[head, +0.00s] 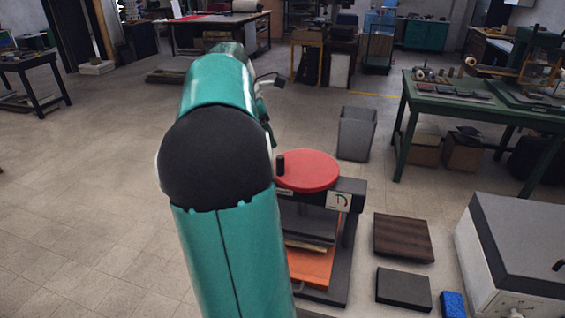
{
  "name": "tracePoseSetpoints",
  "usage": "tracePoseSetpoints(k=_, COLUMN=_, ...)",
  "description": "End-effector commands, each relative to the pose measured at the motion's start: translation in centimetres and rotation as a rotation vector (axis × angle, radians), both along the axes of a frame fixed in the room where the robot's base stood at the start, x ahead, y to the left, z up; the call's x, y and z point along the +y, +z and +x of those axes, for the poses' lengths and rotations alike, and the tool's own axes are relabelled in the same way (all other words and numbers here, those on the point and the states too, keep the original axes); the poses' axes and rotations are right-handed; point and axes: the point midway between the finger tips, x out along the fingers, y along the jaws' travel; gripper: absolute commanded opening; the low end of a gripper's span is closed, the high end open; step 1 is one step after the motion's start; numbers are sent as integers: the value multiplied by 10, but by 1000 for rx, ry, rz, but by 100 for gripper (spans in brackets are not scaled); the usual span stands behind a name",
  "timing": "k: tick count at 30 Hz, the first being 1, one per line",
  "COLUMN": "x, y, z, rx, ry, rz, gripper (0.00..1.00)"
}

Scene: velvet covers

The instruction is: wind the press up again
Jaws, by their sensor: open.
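The press stands on the floor just right of my arm in the head view. Its flat red handwheel (308,171) lies on top, with an upright black knob (280,164) near the wheel's left edge. Below are a dark crossbeam (352,192), a dark plate (306,222) and an orange board (312,266) on a black base. A gap shows between plate and board, with pale edges in it. My teal arm hides the press's left side. My gripper (270,82) shows only partly, as dark parts beyond the arm, above and behind the wheel, apart from it.
A grey bin (357,133) stands behind the press. A brown board (402,237), a black slab (403,288) and a blue block (453,304) lie to its right. A white-and-grey box (515,255) and green table (470,105) stand farther right. The left floor is clear.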

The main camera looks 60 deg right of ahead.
Motion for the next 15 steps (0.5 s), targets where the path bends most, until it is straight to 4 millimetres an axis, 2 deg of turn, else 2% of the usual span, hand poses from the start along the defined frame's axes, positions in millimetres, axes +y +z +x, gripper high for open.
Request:
tracePoseSetpoints(k=9, x=-14, y=-60, z=-20, rx=2, ry=-1, rz=2, gripper=43)
tracePoseSetpoints(k=15, x=-21, y=-87, z=-29, rx=0, ry=-1, rz=0, gripper=43)
